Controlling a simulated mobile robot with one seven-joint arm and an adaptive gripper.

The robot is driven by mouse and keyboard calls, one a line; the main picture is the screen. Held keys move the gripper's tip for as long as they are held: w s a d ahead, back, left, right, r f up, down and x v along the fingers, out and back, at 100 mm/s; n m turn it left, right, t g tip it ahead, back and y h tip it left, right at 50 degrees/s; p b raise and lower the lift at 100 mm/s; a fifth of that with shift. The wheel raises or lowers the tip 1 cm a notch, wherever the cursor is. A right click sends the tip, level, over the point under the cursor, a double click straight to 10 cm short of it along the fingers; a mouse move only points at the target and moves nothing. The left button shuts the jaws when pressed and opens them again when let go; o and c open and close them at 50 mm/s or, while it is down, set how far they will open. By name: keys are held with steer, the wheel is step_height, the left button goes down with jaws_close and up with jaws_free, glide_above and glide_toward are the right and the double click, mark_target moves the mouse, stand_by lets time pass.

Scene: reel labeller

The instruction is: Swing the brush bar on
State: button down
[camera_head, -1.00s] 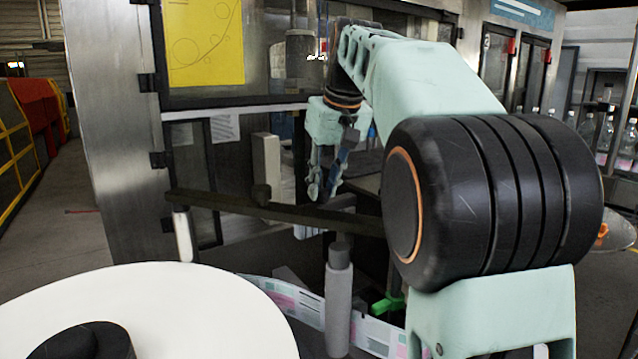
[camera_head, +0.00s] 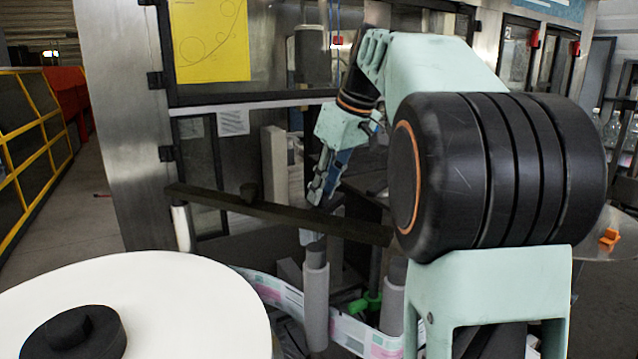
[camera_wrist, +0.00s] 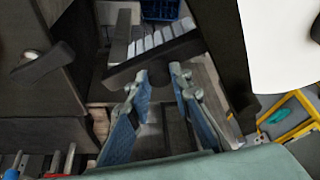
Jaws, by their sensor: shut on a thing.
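The brush bar (camera_wrist: 152,62) shows in the wrist view as a dark bar running diagonally across the fingertips, with a row of pale segments (camera_wrist: 160,38) along its far side. My gripper (camera_wrist: 160,73) is shut on it, its two blue-padded fingers coming from below, one on each side of the hold. In the head view my gripper (camera_head: 316,194) points down and left just above and behind a long dark beam (camera_head: 285,215). That beam hides what lies below the fingertips, and I cannot pick out the brush bar there.
A large white reel (camera_head: 150,290) fills the front left. Grey rollers (camera_head: 316,300) stand in front of the beam, with a printed label web (camera_head: 350,330) around them. A steel-framed cabinet (camera_head: 125,150) stands behind. An orange piece (camera_head: 609,237) lies at right.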

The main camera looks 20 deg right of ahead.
steer(key=shift+s+d+r+n+g+y+p, duration=0.15)
steer(key=shift+s+d+n+y+p, duration=0.25)
steer(key=shift+n+p, duration=0.4)
steer(key=shift+s+d+n+g+y+p, duration=0.15)
steer(key=shift+d+n+g+y+p, duration=0.25)
steer(key=shift+n, duration=0.7)
steer(key=shift+d, duration=0.15)
steer(key=c, duration=1.7)
jaws_free()
steer(key=shift+c, duration=0.2)
steer(key=v, duration=1.2)
steer(key=shift+s, duration=0.1)
